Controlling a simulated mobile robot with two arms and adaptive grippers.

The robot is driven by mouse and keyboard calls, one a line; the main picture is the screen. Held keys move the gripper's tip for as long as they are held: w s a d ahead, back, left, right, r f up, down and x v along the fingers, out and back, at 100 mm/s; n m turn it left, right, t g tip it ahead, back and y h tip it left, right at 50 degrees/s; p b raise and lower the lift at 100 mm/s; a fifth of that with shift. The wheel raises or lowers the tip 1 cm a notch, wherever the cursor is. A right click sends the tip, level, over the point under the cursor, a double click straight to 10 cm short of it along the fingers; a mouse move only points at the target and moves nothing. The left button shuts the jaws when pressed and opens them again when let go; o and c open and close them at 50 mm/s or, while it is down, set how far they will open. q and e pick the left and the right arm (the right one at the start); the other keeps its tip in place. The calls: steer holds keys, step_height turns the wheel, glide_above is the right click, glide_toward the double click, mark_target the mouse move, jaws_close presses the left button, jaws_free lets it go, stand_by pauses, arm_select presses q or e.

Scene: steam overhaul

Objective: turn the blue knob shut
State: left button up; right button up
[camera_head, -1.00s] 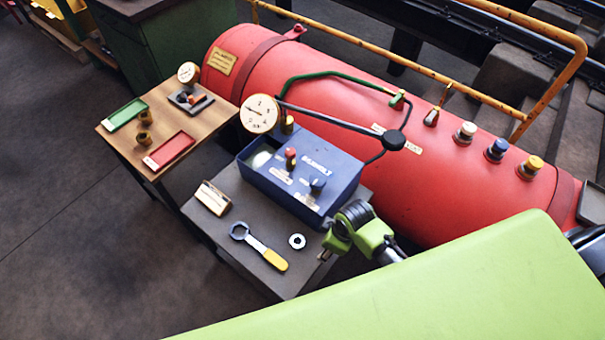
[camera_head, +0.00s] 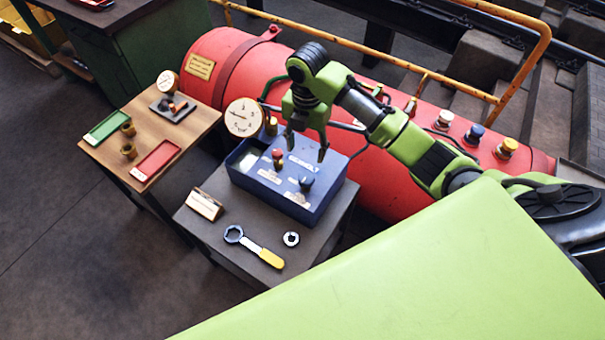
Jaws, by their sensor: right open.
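The blue knob (camera_head: 306,183) stands on the top panel of a blue box (camera_head: 318,212), near its right side. A red knob (camera_head: 278,157) stands on the same panel, farther back and to the left. My right gripper (camera_head: 306,147) is open and empty, fingers pointing down, above the back part of the box. It appears higher than the blue knob and apart from it. The gripper and forearm hide part of the box's back edge and the hose behind. I cannot tell the knob's turn position. My left gripper is out of view.
A round gauge (camera_head: 244,117) rises behind the box. A wrench (camera_head: 254,246), a nut (camera_head: 291,239) and a small sign (camera_head: 205,204) lie on the grey table (camera_head: 222,262). A red boiler (camera_head: 378,192) with a yellow rail (camera_head: 515,78) lies behind.

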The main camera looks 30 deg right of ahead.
mark_target(306, 177)
step_height(306, 177, down, 13)
steer(key=shift+d+f+p, duration=0.15)
steer(key=shift+f+p, duration=0.05)
steer(key=shift+p, duration=0.45)
steer(key=c, duration=1.1)
